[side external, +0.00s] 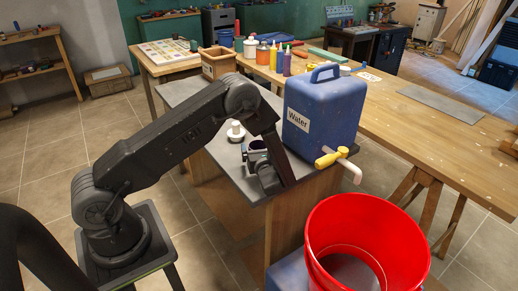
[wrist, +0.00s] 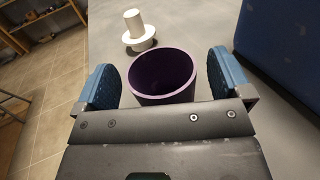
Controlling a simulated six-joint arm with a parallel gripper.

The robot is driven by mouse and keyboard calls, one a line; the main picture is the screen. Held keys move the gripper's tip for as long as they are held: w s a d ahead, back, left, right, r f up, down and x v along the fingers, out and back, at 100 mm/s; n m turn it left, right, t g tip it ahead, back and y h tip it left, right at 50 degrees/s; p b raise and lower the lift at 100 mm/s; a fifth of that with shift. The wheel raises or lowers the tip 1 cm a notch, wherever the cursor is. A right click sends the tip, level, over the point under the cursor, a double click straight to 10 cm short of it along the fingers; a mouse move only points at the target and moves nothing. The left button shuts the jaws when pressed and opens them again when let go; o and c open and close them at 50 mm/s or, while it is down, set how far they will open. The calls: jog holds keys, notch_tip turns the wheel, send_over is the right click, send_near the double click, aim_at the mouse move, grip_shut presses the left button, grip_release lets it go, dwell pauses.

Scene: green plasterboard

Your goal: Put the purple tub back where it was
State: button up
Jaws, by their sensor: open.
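The purple tub (wrist: 162,88) stands upright and open-topped on the grey worktop (wrist: 200,18) in the wrist view. Its inside looks empty. My gripper (wrist: 162,70) is open, with one blue finger pad on each side of the tub. Gaps show between the pads and the tub's wall. The tub's lower front is hidden behind the gripper body. In the side view my gripper (side external: 262,165) is low over the front part of the grey worktop, and the tub is too dark and small there to make out clearly.
A white stepped piece (wrist: 137,30) stands just beyond the tub. A large blue water container (side external: 325,108) with a yellow-handled tap (side external: 332,157) stands close on the right. A red bucket (side external: 367,240) is below the tap. The worktop's left edge is near.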

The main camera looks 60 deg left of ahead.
jog(key=shift+r, duration=0.2)
jog(key=v, duration=1.1)
jog(key=shift+s+d, duration=0.1)
jog(key=shift+d, duration=0.3)
jog(key=s+r+n+g+h, duration=0.6)
jog(key=s+r+n+g, duration=0.2)
jog(key=s+r+n, duration=0.5)
jog(key=s+d+r+n+t+h, duration=0.6)
jog(key=s+d+r+n+h, duration=0.2)
jog(key=d+r+n+h, duration=0.1)
notch_tip(320, 180, up, 3)
jog(key=shift+s+f+n+t+h, duration=0.2)
jog(key=shift+s+n+t+h, duration=0.1)
jog(key=shift+h, duration=0.5)
